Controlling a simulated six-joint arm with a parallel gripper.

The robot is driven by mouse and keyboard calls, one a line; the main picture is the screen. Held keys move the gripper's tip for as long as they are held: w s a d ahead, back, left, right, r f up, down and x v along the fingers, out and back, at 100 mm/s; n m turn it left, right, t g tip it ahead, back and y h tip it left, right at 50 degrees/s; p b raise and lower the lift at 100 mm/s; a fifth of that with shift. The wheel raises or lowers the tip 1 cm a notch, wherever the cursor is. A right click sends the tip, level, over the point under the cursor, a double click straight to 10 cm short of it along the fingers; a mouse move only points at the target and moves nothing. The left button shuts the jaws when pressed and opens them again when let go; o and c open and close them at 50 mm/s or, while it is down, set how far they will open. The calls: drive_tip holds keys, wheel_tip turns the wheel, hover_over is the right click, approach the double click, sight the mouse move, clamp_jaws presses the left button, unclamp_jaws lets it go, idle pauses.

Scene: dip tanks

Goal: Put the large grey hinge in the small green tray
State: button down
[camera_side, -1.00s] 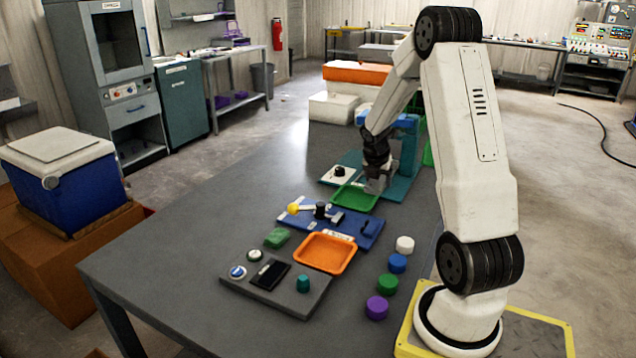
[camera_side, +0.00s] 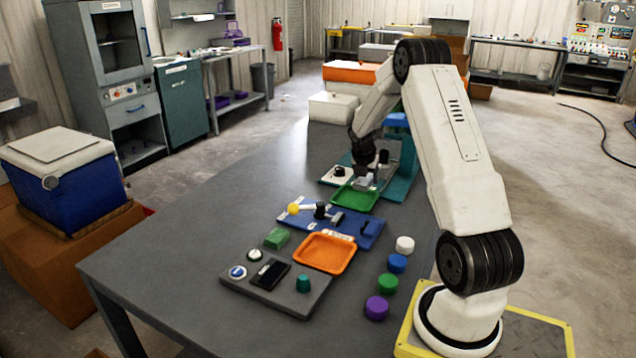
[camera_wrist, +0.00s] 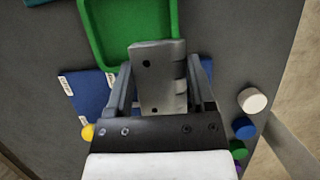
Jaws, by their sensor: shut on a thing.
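My gripper (camera_wrist: 160,95) is shut on the large grey hinge (camera_wrist: 158,72), a flat plate with dark holes and a knuckled edge. In the side view my gripper (camera_side: 365,175) and the grey hinge (camera_side: 362,183) are over the small green tray (camera_side: 355,198). In the wrist view the green tray (camera_wrist: 88,45) lies below and beyond the hinge, whose far end overlaps the tray's near edge. I cannot tell how high the hinge is above the tray.
A blue board (camera_side: 368,230) with a yellow-knobbed lever lies near the green tray. An orange tray (camera_side: 325,253), a grey panel (camera_side: 238,289) and a green block (camera_side: 277,238) are nearer. Several round pieces, one purple (camera_side: 376,307), line the right side. The table's left part is clear.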

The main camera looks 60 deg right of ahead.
hover_over(357, 198)
drive_tip(key=a, duration=0.1)
drive_tip(key=shift+s+a+f, duration=0.1)
drive_tip(key=shift+f, duration=1.35)
drive_tip(key=shift+s+a+f, duration=0.1)
drive_tip(key=shift+f, duration=1.35)
drive_tip(key=shift+d+f, duration=0.1)
drive_tip(key=shift+w+d+f, duration=0.1)
drive_tip(key=shift+w, duration=0.05)
drive_tip(key=shift+f, duration=1.65)
unclamp_jaws()
drive_tip(key=shift+f, duration=0.2)
drive_tip(key=shift+r, duration=0.1)
drive_tip(key=v, duration=1.2)
